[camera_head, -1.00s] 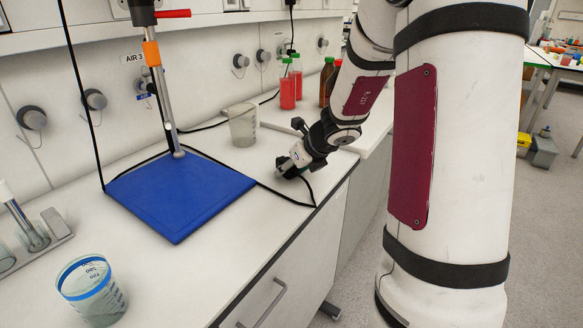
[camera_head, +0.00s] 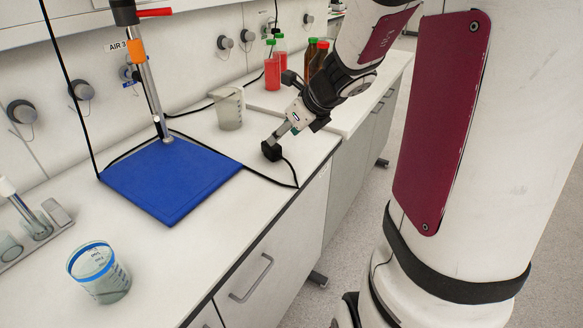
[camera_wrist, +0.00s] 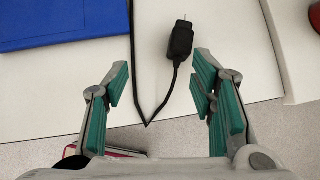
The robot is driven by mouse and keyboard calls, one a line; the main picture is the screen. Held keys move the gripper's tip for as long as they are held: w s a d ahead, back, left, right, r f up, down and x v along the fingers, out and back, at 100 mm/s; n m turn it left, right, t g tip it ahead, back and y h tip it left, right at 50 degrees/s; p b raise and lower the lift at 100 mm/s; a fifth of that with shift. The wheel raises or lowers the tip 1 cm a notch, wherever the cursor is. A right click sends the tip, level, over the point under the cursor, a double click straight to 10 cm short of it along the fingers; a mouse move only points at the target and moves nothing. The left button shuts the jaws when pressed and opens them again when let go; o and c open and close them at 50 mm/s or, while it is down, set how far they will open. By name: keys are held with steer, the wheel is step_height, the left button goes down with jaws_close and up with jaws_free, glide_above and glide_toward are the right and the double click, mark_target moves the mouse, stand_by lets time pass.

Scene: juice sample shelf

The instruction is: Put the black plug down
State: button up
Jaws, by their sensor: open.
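The black plug (camera_wrist: 181,38) lies on the white counter (camera_wrist: 230,72), with its metal pins pointing away from my gripper in the wrist view. Its black cable runs from it to a bend near the counter's front edge. In the head view the plug (camera_head: 271,151) is right of the blue mat, just below my fingers. My gripper (camera_wrist: 158,90) is open and empty. Its green-padded fingers stand apart on either side of the cable, short of the plug in the wrist view. In the head view my gripper (camera_head: 283,131) is just above the plug.
The blue mat (camera_head: 170,178) with a metal stand lies left of the plug. A clear beaker (camera_head: 229,108) stands behind it. Red bottles (camera_head: 272,66) and brown bottles stand farther back. A blue-rimmed beaker (camera_head: 98,272) is at the front left.

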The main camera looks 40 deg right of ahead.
steer(key=s+a+r+n+g+y, duration=0.1)
steer(key=s+a+r+n, duration=0.3)
steer(key=a+n, duration=0.5)
steer(key=s+a+r+n+g+y, duration=0.1)
steer(key=s+a+n+g, duration=0.1)
steer(key=s+a+n, duration=0.55)
steer(key=s+a+n+g+h, duration=0.2)
steer(key=s+n, duration=1.2)
steer(key=n, duration=0.3)
steer(key=shift+s+h, duration=0.2)
steer(key=shift+h, duration=0.2)
steer(key=shift+a, duration=0.15)
